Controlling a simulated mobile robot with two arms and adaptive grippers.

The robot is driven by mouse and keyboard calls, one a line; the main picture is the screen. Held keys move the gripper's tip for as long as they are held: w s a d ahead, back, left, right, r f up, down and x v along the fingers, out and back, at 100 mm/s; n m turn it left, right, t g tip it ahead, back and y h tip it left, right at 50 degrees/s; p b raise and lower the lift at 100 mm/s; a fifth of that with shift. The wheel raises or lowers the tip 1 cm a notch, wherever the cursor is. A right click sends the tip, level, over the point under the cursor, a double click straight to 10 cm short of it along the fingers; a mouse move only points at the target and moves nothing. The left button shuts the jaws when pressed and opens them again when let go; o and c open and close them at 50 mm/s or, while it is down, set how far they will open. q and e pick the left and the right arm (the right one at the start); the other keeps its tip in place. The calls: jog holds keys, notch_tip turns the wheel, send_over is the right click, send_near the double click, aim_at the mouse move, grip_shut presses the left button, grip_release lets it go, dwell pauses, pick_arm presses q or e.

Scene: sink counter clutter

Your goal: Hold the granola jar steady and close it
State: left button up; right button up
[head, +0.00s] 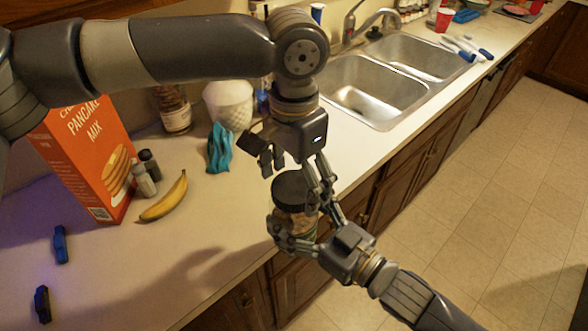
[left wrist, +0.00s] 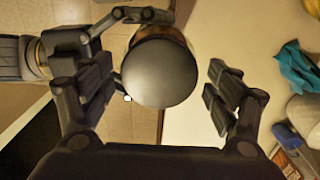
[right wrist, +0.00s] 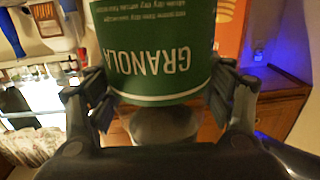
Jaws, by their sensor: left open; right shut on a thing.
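The granola jar (right wrist: 155,50) has a green label, upside down in the right wrist view. My right gripper (head: 296,238) is shut on the jar's side, with its fingers (right wrist: 160,95) on both sides in the right wrist view. The dark round lid (head: 291,188) sits at the jar's top; I cannot tell how tightly it fits. My left gripper (head: 292,172) is open just above the lid. In the left wrist view the lid (left wrist: 160,73) lies between its spread fingers, with gaps on both sides. The fingers partly hide the jar in the head view.
The jar is at the counter's front edge, above the cabinets. A pancake mix box (head: 90,160), a banana (head: 164,198), a teal cloth (head: 219,149) and a white pot (head: 229,104) stand or lie left of it. The sink (head: 375,88) is behind.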

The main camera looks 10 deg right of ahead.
pick_arm(q)
jog(key=c, duration=1.1)
jog(key=o, duration=1.3)
notch_tip(320, 180, up, 12)
